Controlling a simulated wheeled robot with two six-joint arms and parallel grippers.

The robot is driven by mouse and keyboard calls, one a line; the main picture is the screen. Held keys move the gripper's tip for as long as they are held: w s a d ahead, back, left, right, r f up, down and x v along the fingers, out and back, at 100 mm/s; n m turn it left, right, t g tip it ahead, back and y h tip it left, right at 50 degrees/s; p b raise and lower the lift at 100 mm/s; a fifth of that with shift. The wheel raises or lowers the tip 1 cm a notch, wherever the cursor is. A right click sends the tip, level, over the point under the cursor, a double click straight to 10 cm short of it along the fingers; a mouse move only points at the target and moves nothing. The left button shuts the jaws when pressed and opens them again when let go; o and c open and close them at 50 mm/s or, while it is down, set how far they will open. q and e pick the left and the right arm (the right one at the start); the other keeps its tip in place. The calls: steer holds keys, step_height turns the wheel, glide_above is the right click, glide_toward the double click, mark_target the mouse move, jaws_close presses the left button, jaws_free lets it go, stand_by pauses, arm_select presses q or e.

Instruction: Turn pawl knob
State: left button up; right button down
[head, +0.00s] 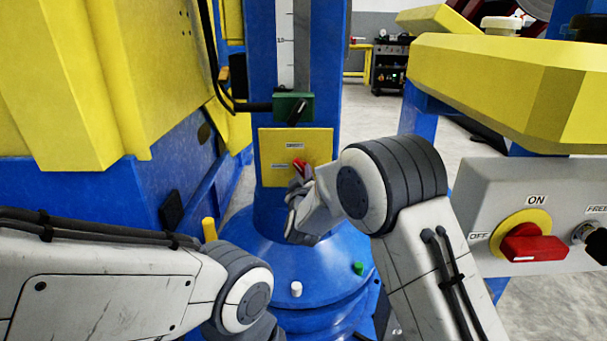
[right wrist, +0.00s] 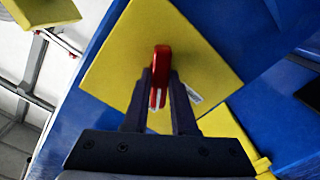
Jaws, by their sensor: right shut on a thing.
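The pawl knob (head: 299,163) is a small red handle on a yellow plate (head: 316,143) fixed to the front of the blue column. My right gripper (head: 300,176) reaches the plate from below right, and its fingers are partly hidden by the wrist. In the right wrist view the red knob (right wrist: 161,63) stands between the two dark fingertips (right wrist: 160,85), which are shut on it. The plate (right wrist: 198,58) looks rotated in that view. The lettering on the plate is too small to read surely. My left arm crosses the lower left, with its gripper out of sight.
A green block (head: 292,105) with a black lever sits above the plate. A grey panel with a red ON/OFF switch (head: 532,242) stands at the right. The round blue base (head: 322,284) carries white, green and yellow pegs. A large yellow body (head: 105,80) fills the left.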

arm_select(q)
steer(key=shift+f, duration=0.1)
arm_select(e)
steer(key=shift+s+a+m, duration=0.1)
steer(key=shift+m, duration=1.4)
steer(key=c, duration=0.7)
jaws_free()
